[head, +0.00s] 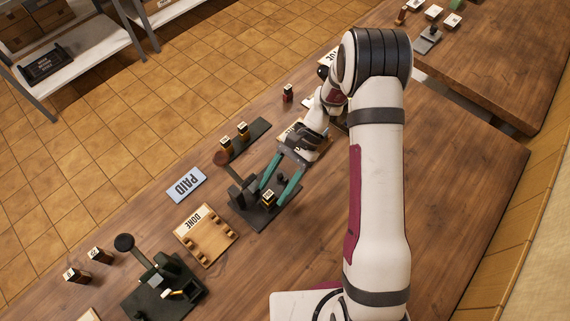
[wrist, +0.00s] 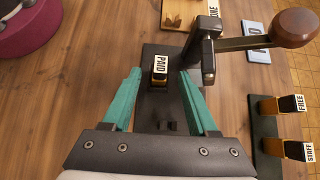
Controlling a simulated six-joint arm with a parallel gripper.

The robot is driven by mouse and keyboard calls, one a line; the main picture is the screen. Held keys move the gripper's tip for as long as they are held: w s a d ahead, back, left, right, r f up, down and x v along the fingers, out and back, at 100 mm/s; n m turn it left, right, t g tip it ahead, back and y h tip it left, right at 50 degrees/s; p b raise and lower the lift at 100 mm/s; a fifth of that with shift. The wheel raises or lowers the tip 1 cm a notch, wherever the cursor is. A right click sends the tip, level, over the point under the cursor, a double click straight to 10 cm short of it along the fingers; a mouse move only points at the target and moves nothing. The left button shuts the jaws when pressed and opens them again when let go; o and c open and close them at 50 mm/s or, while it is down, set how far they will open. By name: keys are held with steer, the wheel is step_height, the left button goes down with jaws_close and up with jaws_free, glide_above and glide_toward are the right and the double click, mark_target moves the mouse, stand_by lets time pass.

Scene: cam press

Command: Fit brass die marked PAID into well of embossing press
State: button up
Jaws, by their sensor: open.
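The brass die marked PAID (wrist: 160,65) stands on the dark base plate of the embossing press (wrist: 158,103), label side visible. It also shows on the press in the head view (head: 268,196). I cannot tell how deep it sits, as the well is hidden beneath it. My gripper (wrist: 161,75) is open, its two teal fingers to either side of the die with a gap on each side. The gripper also shows over the press in the head view (head: 273,195). The press lever with its brown knob (wrist: 296,27) reaches to the right in the wrist view.
A dark rack (head: 257,133) holds dies marked FREE (wrist: 290,105) and STAFF (wrist: 295,150). A blue PAID card (head: 187,184) and a wooden DONE tray (head: 190,253) lie nearby. A second, green press (head: 150,295) stands at lower left. Bare table lies left of the press in the wrist view.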

steer(key=v, duration=1.4)
steer(key=shift+w+r, duration=0.15)
steer(key=shift+r, duration=0.05)
steer(key=shift+d, duration=0.1)
steer(key=s+a+r+n+t+h, duration=0.1)
steer(key=s+r+n+t+h, duration=0.15)
steer(key=s+r, duration=0.95)
steer(key=s+f+t+h, duration=0.2)
steer(key=s+f+t, duration=0.1)
steer(key=s, duration=0.9)
steer(key=shift+d+f+n+t, duration=0.3)
steer(key=shift+n+t, duration=0.15)
steer(key=shift+t, duration=0.1)
